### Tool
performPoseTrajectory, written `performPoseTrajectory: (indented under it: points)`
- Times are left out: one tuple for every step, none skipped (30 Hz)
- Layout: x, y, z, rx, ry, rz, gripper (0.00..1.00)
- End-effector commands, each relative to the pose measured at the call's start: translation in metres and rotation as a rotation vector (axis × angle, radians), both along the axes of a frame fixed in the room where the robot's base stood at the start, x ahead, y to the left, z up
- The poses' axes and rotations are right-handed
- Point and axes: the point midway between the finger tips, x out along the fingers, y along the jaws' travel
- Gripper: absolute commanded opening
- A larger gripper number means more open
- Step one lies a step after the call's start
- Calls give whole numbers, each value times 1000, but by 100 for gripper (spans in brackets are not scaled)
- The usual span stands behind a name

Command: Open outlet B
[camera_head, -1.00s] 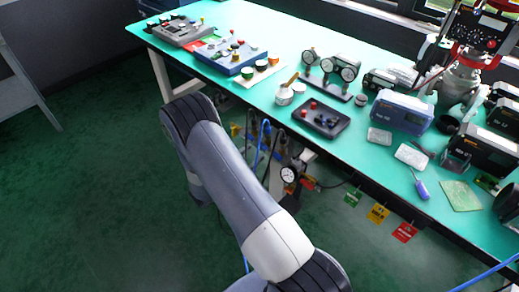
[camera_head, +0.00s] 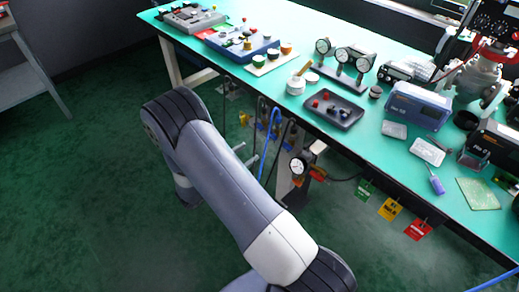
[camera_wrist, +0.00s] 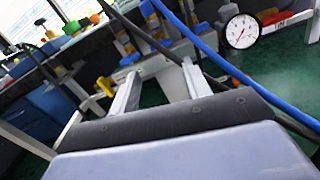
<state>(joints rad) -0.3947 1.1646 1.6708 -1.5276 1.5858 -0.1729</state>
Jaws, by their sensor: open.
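A group of pipes and fittings with blue hoses hangs under the workbench. It has a round white pressure gauge (camera_head: 297,166), which also shows in the wrist view (camera_wrist: 242,31). Small yellow fittings (camera_wrist: 106,86) show at the left of the wrist view, beyond the fingers. I cannot read any outlet letters, so I cannot tell which one is outlet B. My gripper (camera_wrist: 161,86) is open and empty, its two pale fingers apart and pointing toward the pipework. The blue hose (camera_wrist: 205,50) crosses beyond and above the fingers.
The green-topped workbench (camera_head: 290,105) carries panels, gauges, a dark tray (camera_head: 333,109) and blue-grey positioners (camera_head: 418,107). Green, yellow and red tags (camera_head: 391,209) hang from its front edge. A grey shelf (camera_head: 20,70) stands at far left. The green floor is clear at left.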

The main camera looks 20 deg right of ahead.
Motion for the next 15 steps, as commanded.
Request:
performPoseTrajectory:
  points:
    - [-1,4,-8,2,-3,1,45]
    - [-2,5,-8,2,-3,1,45]
    - [-3,7,-7,1,-2,1,45]
    - [-3,8,-6,2,-3,1,45]
    - [-4,9,-5,1,-2,1,45]
    - [-4,9,-4,3,-1,0,45]
    - [-4,8,-3,1,-1,0,45]
    - [-4,7,-3,1,-1,-1,45]
    - [-3,4,-2,2,-1,-2,45]
    - [-2,1,-1,1,1,-4,45]
    - [-1,-2,-1,2,1,-5,45]
    - [1,-7,-1,1,0,-5,45]
    - [2,-12,-1,1,0,-6,45]
    - [3,-17,-1,1,0,-6,45]
    - [6,-24,-1,2,1,-6,45]
